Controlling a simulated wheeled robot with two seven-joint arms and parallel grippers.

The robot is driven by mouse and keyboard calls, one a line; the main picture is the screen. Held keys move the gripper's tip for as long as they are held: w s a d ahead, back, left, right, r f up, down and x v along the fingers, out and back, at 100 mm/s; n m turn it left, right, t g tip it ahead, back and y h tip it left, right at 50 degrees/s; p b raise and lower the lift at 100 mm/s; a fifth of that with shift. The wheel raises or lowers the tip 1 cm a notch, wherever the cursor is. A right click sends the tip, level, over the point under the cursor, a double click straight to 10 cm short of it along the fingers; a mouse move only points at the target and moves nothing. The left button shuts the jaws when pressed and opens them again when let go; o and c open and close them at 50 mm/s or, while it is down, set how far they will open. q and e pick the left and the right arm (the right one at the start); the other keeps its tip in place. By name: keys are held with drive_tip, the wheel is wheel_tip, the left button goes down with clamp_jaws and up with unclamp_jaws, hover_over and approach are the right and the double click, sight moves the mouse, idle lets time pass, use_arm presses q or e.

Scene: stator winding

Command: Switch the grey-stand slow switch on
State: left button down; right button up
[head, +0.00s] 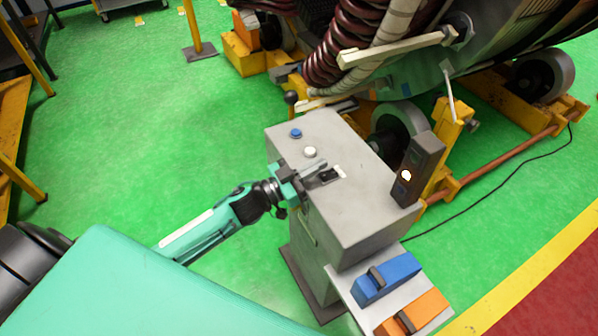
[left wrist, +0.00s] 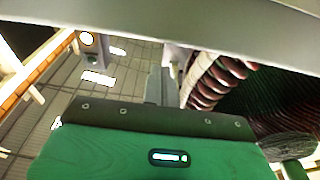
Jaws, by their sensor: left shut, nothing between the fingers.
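The grey stand (head: 350,215) stands in the middle of the head view. Its top carries a blue button (head: 295,133), a white button (head: 310,152) and a small dark switch (head: 329,175) beside a white label (head: 341,171). My left gripper (head: 318,178) reaches in from the left, shut and empty, with its fingertips at the dark switch. I cannot tell whether they touch it, and they partly hide it. The switch's position cannot be made out. In the left wrist view my grey fingers (left wrist: 155,86) show; the switch is not recognisable there. My right gripper is not in view.
A dark lamp box (head: 425,158) with a lit white lamp stands on the stand's right edge. Blue (head: 395,272) and orange (head: 425,308) pedals sit on a shelf in front. The large machine with coiled hoses (head: 325,45) is behind. Green floor (head: 130,130) lies clear at left.

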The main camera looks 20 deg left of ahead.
sight(315, 183)
use_arm(q)
wheel_tip(315, 183, down, 3)
drive_tip(key=shift+d, duration=0.1)
drive_tip(key=shift+f, duration=0.45)
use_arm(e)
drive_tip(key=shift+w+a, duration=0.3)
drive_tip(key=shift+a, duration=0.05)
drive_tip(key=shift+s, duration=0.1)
